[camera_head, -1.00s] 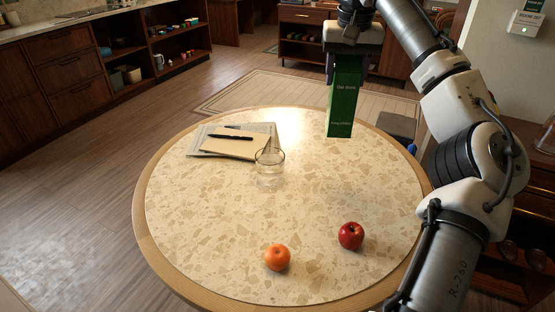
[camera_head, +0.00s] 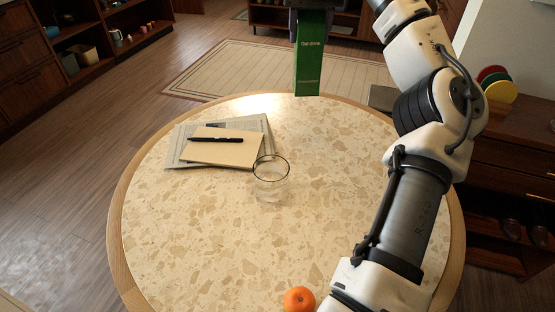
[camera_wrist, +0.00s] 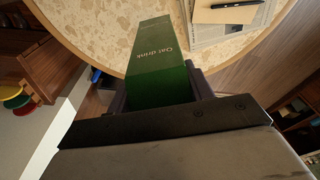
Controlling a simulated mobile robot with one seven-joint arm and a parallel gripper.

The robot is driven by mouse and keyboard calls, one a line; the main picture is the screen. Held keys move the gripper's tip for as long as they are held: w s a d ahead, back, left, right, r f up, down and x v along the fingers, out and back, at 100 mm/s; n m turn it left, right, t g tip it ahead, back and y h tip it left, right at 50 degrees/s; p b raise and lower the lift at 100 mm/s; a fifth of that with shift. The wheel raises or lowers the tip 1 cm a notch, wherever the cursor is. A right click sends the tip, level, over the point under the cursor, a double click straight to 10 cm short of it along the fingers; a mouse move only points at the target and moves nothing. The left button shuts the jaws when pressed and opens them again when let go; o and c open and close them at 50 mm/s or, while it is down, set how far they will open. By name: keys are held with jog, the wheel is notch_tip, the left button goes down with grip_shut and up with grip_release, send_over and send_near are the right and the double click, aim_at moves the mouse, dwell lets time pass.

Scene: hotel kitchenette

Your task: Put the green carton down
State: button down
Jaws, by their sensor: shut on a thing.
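The green carton (camera_head: 310,58), labelled as an oat drink, hangs upright in my gripper at the top of the head view, by the far edge of the round table (camera_head: 200,228). The carton also shows in the wrist view (camera_wrist: 158,62), between the two fingers of my gripper (camera_wrist: 160,92). The gripper is shut on it. In the head view the gripper is mostly cut off by the top edge. Whether the carton's bottom is over the table or just beyond its rim is hard to tell.
A clear glass (camera_head: 271,182) stands mid-table. Papers and a notebook (camera_head: 222,152) with a black pen (camera_head: 215,140) lie at the far left. An orange (camera_head: 299,300) sits at the near edge. The table's left front is bare. Coloured plates (camera_head: 500,91) stand on the right cabinet.

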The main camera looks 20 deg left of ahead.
jog(key=shift+w+a, duration=0.4)
notch_tip(320, 180, down, 20)
jog(key=b, duration=0.1)
dwell(0.3)
jog(key=c, duration=0.6)
grip_release()
